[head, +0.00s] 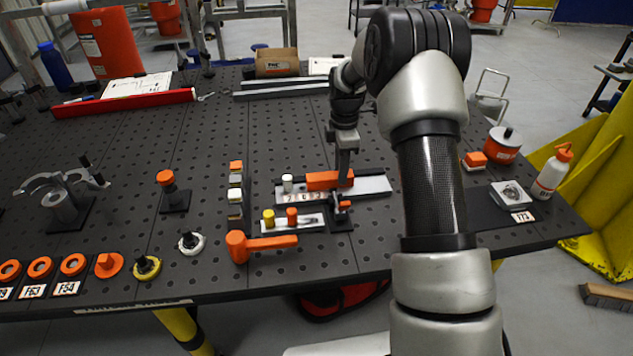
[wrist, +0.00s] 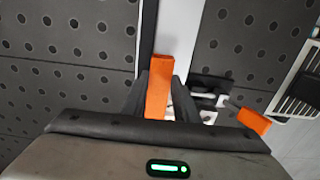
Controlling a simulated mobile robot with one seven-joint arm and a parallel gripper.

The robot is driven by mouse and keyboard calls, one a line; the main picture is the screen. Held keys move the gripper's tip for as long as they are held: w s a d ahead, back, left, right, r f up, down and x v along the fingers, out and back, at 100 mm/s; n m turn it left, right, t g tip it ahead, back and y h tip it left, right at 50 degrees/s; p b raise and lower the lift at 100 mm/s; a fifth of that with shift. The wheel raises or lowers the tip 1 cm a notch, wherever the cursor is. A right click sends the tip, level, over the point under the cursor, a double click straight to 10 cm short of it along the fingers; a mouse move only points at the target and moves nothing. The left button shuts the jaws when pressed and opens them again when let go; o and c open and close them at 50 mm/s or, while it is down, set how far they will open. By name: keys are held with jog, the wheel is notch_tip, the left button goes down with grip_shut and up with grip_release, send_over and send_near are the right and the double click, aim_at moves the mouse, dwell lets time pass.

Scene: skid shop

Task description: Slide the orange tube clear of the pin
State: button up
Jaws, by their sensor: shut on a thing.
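The orange tube (head: 322,180) lies along a light metal rail (head: 374,185) near the middle of the table. My gripper (head: 343,180) reaches down from above and is shut on the tube near its right end. In the wrist view the tube (wrist: 160,92) sits between the two dark fingers (wrist: 160,100), along the pale rail. A short white cylinder (head: 287,183) stands upright on the rail just left of the tube. I cannot tell whether it is the pin or whether a pin is hidden inside the tube.
A small clamp with an orange handle (wrist: 254,121) stands close beside the fingers. A white plate (head: 272,225) with yellow and orange pegs is in front of the rail, and an orange mallet (head: 262,245) lies nearer. The perforated table behind the rail is mostly clear.

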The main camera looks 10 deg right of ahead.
aim_at(352, 173)
jog(key=shift+d, duration=1)
jog(key=shift+d, duration=0.25)
jog(key=shift+d, duration=0.4)
jog(key=shift+d, duration=0.2)
jog(key=shift+d+r, duration=0.1)
jog(key=shift+d, duration=0.6)
jog(key=shift+d, duration=0.15)
jog(key=shift+d+p, duration=0.3)
jog(key=shift+d, duration=1.05)
